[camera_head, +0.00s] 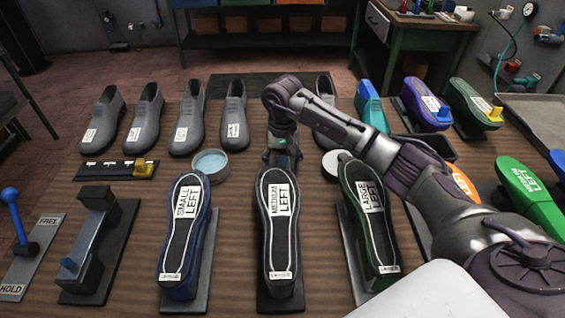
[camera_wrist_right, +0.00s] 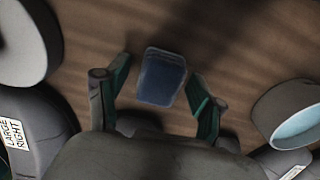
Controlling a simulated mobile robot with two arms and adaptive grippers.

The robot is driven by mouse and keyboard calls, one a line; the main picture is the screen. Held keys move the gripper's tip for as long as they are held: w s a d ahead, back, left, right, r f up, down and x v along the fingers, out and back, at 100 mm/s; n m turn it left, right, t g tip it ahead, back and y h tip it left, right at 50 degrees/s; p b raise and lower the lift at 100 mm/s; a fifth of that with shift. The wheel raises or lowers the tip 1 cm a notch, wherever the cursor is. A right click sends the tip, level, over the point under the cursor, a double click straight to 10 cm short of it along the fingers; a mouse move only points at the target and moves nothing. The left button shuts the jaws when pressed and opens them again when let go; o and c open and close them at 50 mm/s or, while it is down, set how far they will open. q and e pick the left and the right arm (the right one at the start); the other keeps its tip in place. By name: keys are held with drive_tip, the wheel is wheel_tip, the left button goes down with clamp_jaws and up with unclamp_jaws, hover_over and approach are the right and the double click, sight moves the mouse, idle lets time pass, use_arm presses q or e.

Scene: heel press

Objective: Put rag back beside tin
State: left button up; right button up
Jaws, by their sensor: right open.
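The rag (camera_wrist_right: 162,78), a small dark-blue folded pad, lies on the wooden bench in the right wrist view. My right gripper (camera_wrist_right: 160,88) is open above it, with one finger on each side and gaps between fingers and rag. In the head view my right gripper (camera_head: 283,156) points down between the tin and a white round lid and hides most of the rag. The tin (camera_head: 211,166), grey with pale blue contents, stands open to the gripper's left; it also shows at the right of the wrist view (camera_wrist_right: 292,116). My left gripper is not in view.
The white lid (camera_head: 331,164) is just right of the gripper. Small, medium (camera_head: 280,225) and large left lasts stand in front. Grey shoes (camera_head: 234,118) stand behind. A dark strip with a yellow piece (camera_head: 145,169) lies left of the tin.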

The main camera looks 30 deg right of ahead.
sight(282, 161)
drive_tip(key=shift+r, duration=0.1)
drive_tip(key=shift+r, duration=0.25)
wheel_tip(282, 161, up, 12)
drive_tip(key=b, duration=0.2)
drive_tip(key=shift+f+b, duration=0.15)
drive_tip(key=shift+b, duration=0.15)
